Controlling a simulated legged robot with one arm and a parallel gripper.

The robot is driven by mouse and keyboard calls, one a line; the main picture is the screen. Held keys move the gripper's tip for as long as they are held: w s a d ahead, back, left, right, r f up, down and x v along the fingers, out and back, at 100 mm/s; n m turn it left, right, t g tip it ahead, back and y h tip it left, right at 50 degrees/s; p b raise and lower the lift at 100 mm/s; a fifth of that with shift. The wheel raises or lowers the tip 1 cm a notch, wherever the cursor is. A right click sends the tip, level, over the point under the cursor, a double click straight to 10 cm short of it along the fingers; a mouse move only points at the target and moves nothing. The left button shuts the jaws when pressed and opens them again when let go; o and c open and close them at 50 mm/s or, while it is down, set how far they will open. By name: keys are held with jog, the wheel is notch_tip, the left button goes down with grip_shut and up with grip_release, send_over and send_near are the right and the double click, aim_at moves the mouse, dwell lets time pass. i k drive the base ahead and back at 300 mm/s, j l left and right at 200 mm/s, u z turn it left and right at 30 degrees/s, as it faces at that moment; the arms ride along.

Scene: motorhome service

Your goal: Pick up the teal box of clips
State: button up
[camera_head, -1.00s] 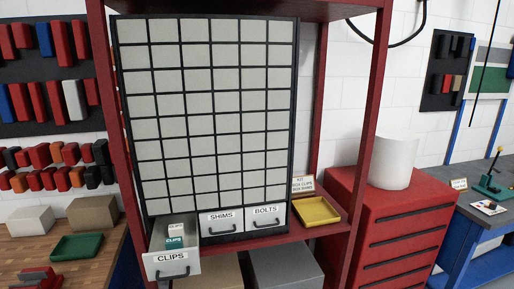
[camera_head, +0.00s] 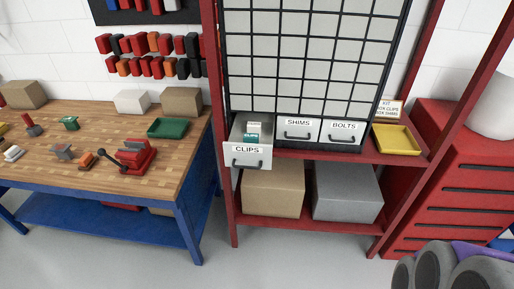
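The teal box of clips (camera_head: 253,130) is small and sits inside the pulled-out CLIPS drawer (camera_head: 247,161). The drawer is at the lower left of the cabinet of small drawers, in the red rack. The box shows teal and white, and its lower part is hidden by the drawer walls. Rounded grey and purple parts, apparently of my own arm, show at the bottom right corner, well away from the drawer. My gripper's fingers do not show.
SHIMS (camera_head: 298,132) and BOLTS (camera_head: 343,132) drawers are shut. A yellow tray (camera_head: 397,140) lies right of them. Cardboard (camera_head: 272,190) and grey (camera_head: 347,194) boxes fill the lower shelf. A wooden workbench (camera_head: 100,112) stands left, a red cabinet (camera_head: 450,180) right. Floor in front is clear.

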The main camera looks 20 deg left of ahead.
aim_at(248, 138)
jog(key=i, duration=1.05)
jog(key=u, duration=0.45)
jog(key=i+u, duration=0.1)
jog(key=u, duration=0.75)
jog(key=l+u, duration=0.1)
jog(key=u, duration=0.8)
jog(key=i+l, duration=0.05)
jog(key=l, duration=0.05)
